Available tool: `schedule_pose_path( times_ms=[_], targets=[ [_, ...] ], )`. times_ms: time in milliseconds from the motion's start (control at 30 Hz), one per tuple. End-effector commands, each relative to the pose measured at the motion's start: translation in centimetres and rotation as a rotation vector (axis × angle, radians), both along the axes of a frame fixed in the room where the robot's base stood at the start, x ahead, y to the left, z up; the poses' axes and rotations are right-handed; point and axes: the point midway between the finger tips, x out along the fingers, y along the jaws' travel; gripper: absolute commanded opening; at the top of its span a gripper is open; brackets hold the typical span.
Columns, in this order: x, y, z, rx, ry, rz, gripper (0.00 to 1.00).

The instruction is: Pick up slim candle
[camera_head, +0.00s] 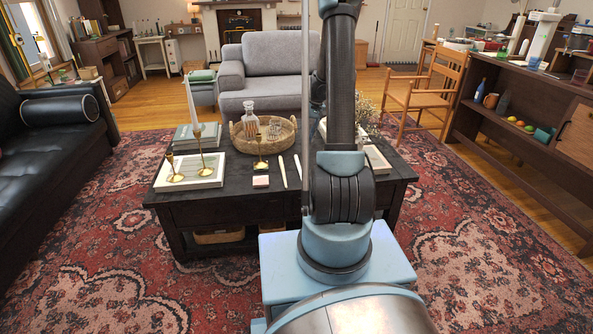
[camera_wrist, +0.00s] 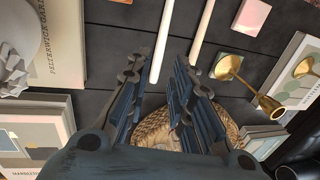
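Two slim white candles lie side by side on the dark coffee table (camera_head: 240,208). In the head view they are the left candle (camera_head: 283,171) and the right candle (camera_head: 298,166). In the wrist view, the left candle (camera_wrist: 167,35) runs down toward the space between my fingertips, and the right candle (camera_wrist: 204,30) runs down toward my right finger, which hides its lower end. My gripper (camera_wrist: 160,70) is open and empty above the table. My arm hides it in the head view. Another pale candle (camera_head: 190,103) stands upright at the table's left.
Brass candle holders stand left (camera_head: 203,165) and near the basket (camera_head: 260,163); one is close right in the wrist view (camera_wrist: 228,67). A pink block (camera_head: 260,181) lies beside the candles. A woven basket (camera_head: 237,143) with a glass decanter (camera_head: 250,118) and several books surround them.

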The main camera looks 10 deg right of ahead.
Motion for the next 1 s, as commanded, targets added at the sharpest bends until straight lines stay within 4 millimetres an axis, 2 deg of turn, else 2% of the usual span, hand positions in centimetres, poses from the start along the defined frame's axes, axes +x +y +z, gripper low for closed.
schedule_pose_path(
  times_ms=[200, 600, 1000],
  targets=[
    [0.0, 1.2, -3.6, 0.0, 0.0, 0.005, 0.21],
    [0.0, 2.4, -9.2, 0.0, 0.0, 0.007, 0.21],
    [0.0, 2.8, -11.1, 0.0, 0.0, 0.006, 0.21]
  ],
)
